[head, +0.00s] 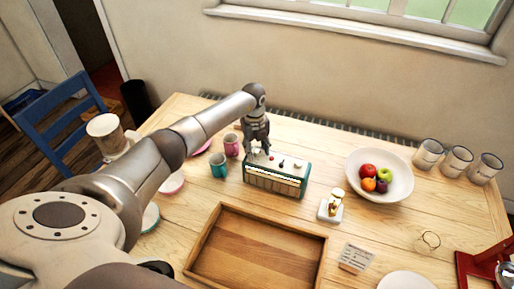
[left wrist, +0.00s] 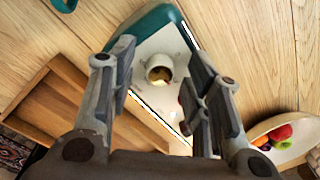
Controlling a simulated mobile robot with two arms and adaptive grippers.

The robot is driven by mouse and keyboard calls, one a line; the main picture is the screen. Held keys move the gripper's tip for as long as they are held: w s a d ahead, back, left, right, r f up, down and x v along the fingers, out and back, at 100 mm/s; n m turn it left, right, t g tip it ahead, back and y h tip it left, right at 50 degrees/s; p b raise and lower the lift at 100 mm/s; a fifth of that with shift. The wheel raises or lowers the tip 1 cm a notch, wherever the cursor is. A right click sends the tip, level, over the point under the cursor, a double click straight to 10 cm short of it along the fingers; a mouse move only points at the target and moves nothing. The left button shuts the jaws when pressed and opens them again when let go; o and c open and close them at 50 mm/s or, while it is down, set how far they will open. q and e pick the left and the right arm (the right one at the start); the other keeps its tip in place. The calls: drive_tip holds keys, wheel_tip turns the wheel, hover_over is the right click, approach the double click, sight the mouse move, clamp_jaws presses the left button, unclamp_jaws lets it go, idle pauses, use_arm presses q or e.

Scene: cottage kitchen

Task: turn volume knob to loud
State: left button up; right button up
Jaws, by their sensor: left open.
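A teal radio (head: 275,181) with a pale top panel and small knobs stands on the wooden table. It also shows in the left wrist view (left wrist: 152,22). My left gripper (head: 258,148) points down over the left part of the radio's top. In the left wrist view its fingers are spread on either side of a pale round knob (left wrist: 160,70) with a brass-coloured centre. I cannot tell whether either finger touches it. The knob's marking and setting are not readable. A dark knob (head: 282,163) is farther right on the panel. My right gripper is not in view.
A fruit bowl (head: 354,178) stands right of the radio, and a small brass-and-white item (head: 331,207) stands between them. Pink (head: 231,145) and teal (head: 219,165) mugs stand close on the left. A wooden tray (head: 213,233) lies in front.

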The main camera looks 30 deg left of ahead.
use_arm(q)
clamp_jaws()
idle(0.3)
